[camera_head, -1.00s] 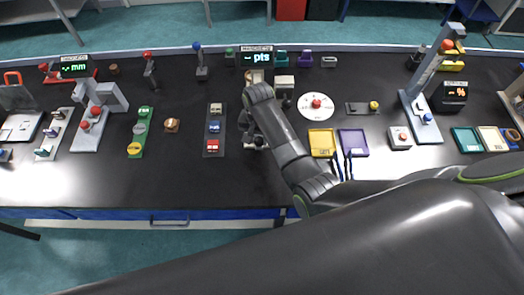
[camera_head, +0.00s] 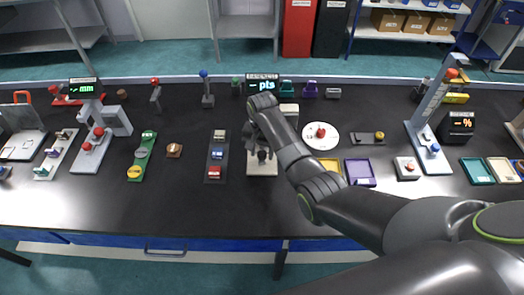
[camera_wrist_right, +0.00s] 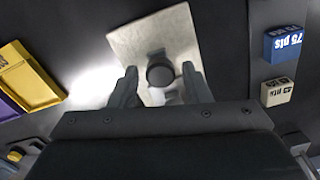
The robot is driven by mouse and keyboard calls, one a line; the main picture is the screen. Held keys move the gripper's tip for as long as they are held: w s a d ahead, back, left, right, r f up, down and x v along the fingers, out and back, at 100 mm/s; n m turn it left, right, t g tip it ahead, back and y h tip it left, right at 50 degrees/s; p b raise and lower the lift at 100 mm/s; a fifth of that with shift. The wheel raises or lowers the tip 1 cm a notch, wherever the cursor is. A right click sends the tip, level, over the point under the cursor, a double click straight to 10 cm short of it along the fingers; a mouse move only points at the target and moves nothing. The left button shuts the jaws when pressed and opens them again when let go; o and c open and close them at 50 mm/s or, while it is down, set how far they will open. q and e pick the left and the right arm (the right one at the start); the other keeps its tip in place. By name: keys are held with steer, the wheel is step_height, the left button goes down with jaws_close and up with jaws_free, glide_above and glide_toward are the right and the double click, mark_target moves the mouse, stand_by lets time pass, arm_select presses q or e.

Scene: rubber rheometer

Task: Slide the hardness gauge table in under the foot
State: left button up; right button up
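The hardness gauge shows its "pts" display (camera_head: 262,86) at the back of the bench. My right arm hides much of the gauge, so I cannot make out its foot. A pale flat plate, apparently the gauge table (camera_head: 262,168), lies in front of it under my right gripper (camera_head: 259,152). In the right wrist view the plate (camera_wrist_right: 125,40) lies tilted in the picture, with a dark round knob (camera_wrist_right: 160,70) on it. The fingers of my right gripper (camera_wrist_right: 160,88) stand apart either side of the knob, with visible gaps. My left gripper is not in view.
A strip with "75 pts" blocks (camera_head: 216,155) lies left of the plate. A white disc with a red knob (camera_head: 320,132) and yellow (camera_head: 330,166) and purple (camera_head: 360,172) trays lie to the right. The bench front is clear.

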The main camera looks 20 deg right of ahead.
steer(key=shift+o, duration=0.4)
steer(key=shift+r, duration=0.1)
steer(key=shift+r, duration=0.2)
step_height(320, 180, up, 17)
steer(key=p, duration=0.5)
steer(key=shift+f, duration=0.1)
